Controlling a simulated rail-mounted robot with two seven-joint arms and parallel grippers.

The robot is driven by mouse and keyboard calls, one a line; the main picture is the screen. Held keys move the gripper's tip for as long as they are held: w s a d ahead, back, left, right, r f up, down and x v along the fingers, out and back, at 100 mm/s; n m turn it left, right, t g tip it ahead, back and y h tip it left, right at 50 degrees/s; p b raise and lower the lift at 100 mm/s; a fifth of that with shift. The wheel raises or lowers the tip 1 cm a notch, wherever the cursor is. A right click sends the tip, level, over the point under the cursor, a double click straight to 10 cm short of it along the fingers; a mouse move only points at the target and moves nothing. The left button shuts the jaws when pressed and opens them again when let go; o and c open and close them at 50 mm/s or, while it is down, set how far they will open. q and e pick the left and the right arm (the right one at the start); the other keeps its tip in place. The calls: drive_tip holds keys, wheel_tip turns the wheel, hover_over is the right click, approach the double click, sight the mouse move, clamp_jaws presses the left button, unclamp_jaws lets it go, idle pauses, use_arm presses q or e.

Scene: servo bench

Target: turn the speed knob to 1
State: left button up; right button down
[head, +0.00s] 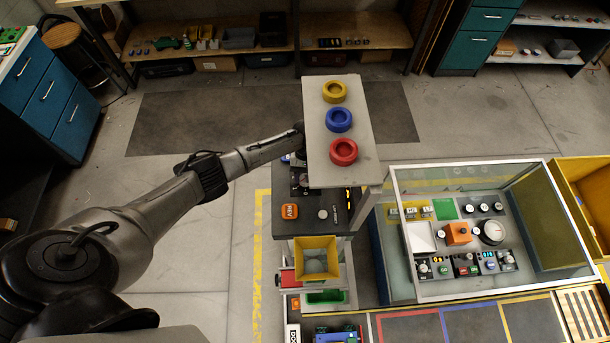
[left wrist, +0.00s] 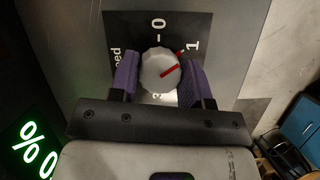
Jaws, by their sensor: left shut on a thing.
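The speed knob (left wrist: 160,68) is a round white knob with a red pointer line, on a dark label plate (left wrist: 145,28) in the left wrist view. The plate shows 0 at the top, 1 at the upper right, and part of the word "speed" at the left. The red line points right and slightly up, somewhat below the 1. A mark at the bottom is mostly hidden. My left gripper (left wrist: 161,75) is shut on the knob, one purple finger on each side. In the head view the knob and fingertips are hidden by the grey board. My right gripper is in neither view.
The grey board (head: 318,168) with yellow, blue and red rings overhangs the dark bench (head: 282,222) where my left arm ends. An orange button (head: 289,211) and a yellow hopper (head: 317,258) are nearer. A glass-sided case (head: 400,240) with controls stands to the right.

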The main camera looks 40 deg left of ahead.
use_arm(q)
drive_tip(key=shift+m+y, duration=0.3)
drive_tip(key=shift+m, duration=0.3)
drive_tip(key=o, duration=0.9)
drive_tip(key=v, duration=0.7)
drive_tip(key=shift+r, duration=0.25)
drive_tip(key=shift+w+a, duration=0.1)
drive_tip(key=shift+f, duration=0.1)
